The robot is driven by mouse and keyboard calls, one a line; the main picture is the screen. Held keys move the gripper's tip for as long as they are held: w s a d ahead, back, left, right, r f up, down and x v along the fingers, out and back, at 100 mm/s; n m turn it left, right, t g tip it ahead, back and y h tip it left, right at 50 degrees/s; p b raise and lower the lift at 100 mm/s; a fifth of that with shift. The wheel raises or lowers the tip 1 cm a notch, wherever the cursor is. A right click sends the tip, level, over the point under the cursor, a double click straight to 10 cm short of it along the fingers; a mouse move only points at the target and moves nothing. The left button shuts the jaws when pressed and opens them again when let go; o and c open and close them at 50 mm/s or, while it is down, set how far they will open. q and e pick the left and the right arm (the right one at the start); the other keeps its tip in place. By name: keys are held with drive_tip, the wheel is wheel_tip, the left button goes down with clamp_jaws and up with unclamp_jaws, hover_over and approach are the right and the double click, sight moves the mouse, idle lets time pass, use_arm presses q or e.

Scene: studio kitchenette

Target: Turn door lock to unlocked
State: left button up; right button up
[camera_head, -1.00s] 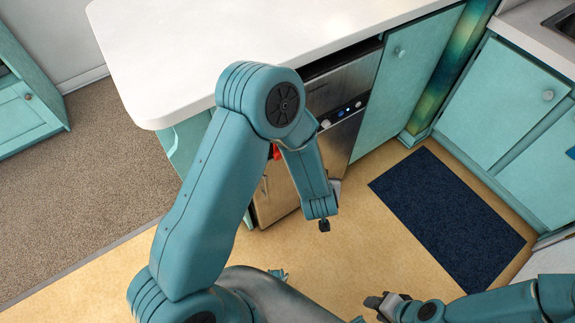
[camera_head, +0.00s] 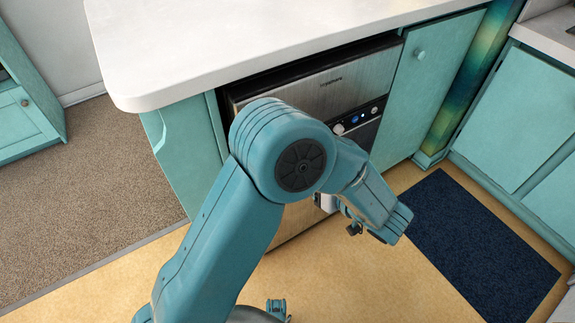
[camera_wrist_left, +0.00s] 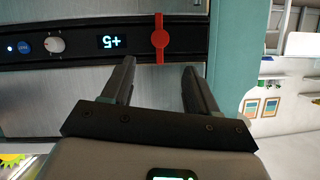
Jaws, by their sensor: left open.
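The door lock is a red latch (camera_wrist_left: 160,40) with a round middle, on the dark control panel of a steel-fronted appliance (camera_head: 335,85). In the left wrist view it lies across the panel near the door's edge, beside a lit display (camera_wrist_left: 110,41). My left gripper (camera_wrist_left: 158,66) is open and empty. Its two fingers point at the panel, one to each side of the latch's line in the picture. I cannot tell whether the fingertips touch anything. In the head view my left arm hides the latch and the gripper's fingers. My right gripper is out of view.
A white counter (camera_head: 250,35) overhangs the appliance. A teal cabinet door (camera_head: 425,85) stands to its right. The panel also has a knob (camera_wrist_left: 55,44) and a blue-lit button (camera_wrist_left: 24,45). A dark blue mat (camera_head: 480,250) lies on open floor.

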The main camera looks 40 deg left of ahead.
use_arm(q)
drive_tip(key=b+x, duration=0.2)
drive_tip(key=x, duration=0.9)
drive_tip(key=shift+b, duration=0.4)
drive_tip(key=c, duration=1)
